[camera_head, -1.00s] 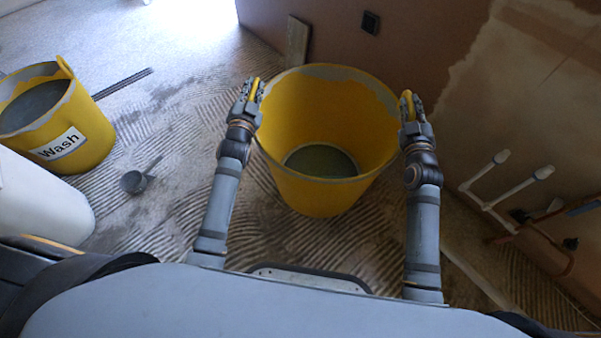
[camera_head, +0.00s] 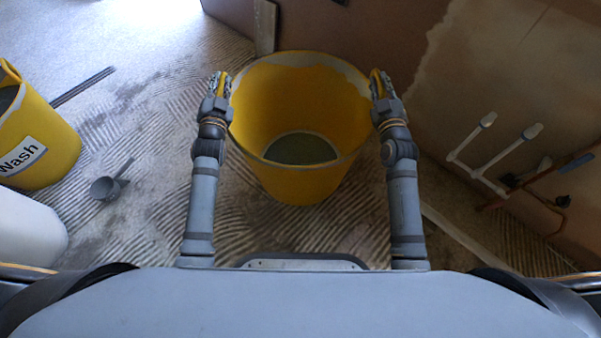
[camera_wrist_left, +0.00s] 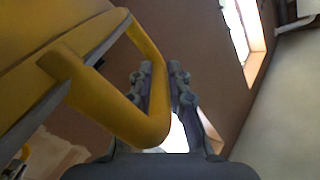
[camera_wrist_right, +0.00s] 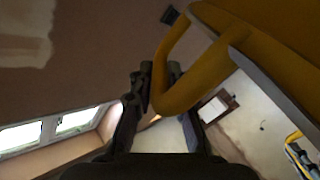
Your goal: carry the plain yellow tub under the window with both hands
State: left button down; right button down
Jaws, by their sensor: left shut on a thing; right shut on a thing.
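The plain yellow tub (camera_head: 300,185) hangs between my two arms in the head view, upright, with grey-green stuff in its bottom and a grey-smeared rim. My left gripper (camera_head: 221,84) is shut on the tub's left handle, which also shows in the left wrist view (camera_wrist_left: 118,108). My right gripper (camera_head: 380,84) is shut on the right handle, which shows in the right wrist view (camera_wrist_right: 180,90). Whether the tub's base touches the floor is hard to tell. In the right wrist view a window (camera_wrist_right: 75,122) shows at the lower left.
A yellow tub marked "Wash" (camera_head: 60,150) stands at the left, with a grey scoop (camera_head: 106,187) on the floor near it. A white container (camera_head: 25,230) is at the lower left. White and copper pipes (camera_head: 500,150) stick out at the right wall. A board (camera_head: 265,28) leans at the back wall.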

aim_at(372, 106)
jog(key=shift+r, duration=0.15)
